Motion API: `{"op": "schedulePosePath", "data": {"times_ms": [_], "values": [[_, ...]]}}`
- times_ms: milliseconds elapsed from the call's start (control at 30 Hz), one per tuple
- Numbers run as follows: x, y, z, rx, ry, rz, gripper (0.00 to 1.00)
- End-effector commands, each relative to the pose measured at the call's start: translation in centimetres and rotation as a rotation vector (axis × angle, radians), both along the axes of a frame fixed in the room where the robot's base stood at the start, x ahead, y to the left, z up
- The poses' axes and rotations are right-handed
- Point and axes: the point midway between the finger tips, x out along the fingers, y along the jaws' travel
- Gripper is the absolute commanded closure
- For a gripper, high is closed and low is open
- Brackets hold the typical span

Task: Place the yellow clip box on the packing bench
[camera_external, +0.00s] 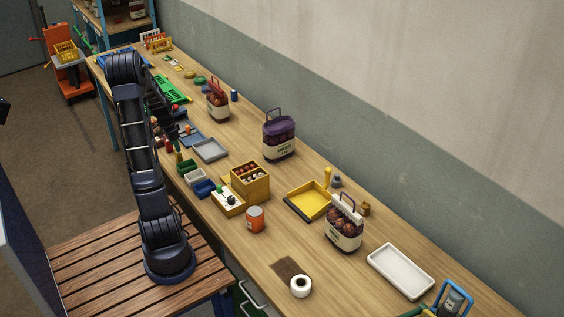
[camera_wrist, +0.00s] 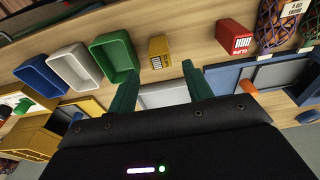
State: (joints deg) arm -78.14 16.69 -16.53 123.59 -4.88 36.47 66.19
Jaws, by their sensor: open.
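A small yellow box with a printed label (camera_wrist: 159,53), which looks like the clip box, lies on a wooden surface in the wrist view. My gripper (camera_wrist: 159,70) is open, with its two green fingers apart. The box is just beyond the fingertips, roughly in line with the gap between them; I cannot tell whether they touch it. In the external view my arm bends down over the near edge of the long wooden bench (camera_external: 286,231). There the gripper and the small box are too small and crowded to make out clearly.
A red box (camera_wrist: 236,37) stands right of the yellow one. Green (camera_wrist: 115,57), white (camera_wrist: 75,66) and blue (camera_wrist: 40,75) bins stand left. A grey tray (camera_external: 210,150), yellow tray (camera_external: 308,201), orange can (camera_external: 255,219) and white tray (camera_external: 400,271) occupy the bench, with bare wood between.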

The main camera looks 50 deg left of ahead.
Motion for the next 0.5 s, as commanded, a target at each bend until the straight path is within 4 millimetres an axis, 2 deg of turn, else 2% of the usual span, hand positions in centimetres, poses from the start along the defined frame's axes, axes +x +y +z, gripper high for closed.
{"op": "schedulePosePath", "data": {"times_ms": [100, 200, 500], "values": [[-0.2, 0.0, 1.9, 0.002, -0.001, -0.001, 0.5], [-0.4, 0.0, 2.9, 0.002, -0.001, -0.001, 0.5], [-0.6, 0.0, 3.9, 0.0, 0.0, -0.001, 0.5]]}}
